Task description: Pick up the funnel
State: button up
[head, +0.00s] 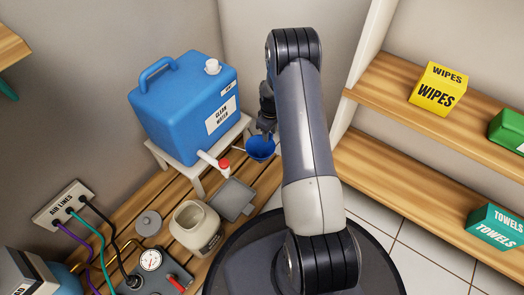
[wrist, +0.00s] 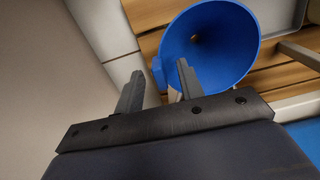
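The blue funnel (head: 260,148) is below and beside my gripper (head: 267,127) in the head view, to the right of the blue water container's stand. In the wrist view the funnel (wrist: 222,48) shows its wide mouth and a dark hole inside. A small blue tab (wrist: 157,73) sticks out from its left rim. My gripper (wrist: 160,68) is open there, its two fingers apart. The right finger overlaps the funnel's mouth and the left finger is left of the tab. The tab shows between the fingertips; I cannot tell whether they touch it.
The blue clean water container (head: 185,100) stands on a white stand, with a red-tipped tap (head: 224,164). A grey tray (head: 234,199) and an open cream jar (head: 195,228) are on the slatted bench (head: 158,201). Wooden shelves with boxes are at the right.

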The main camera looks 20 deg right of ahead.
grip_shut()
dwell(0.3)
dwell(0.3)
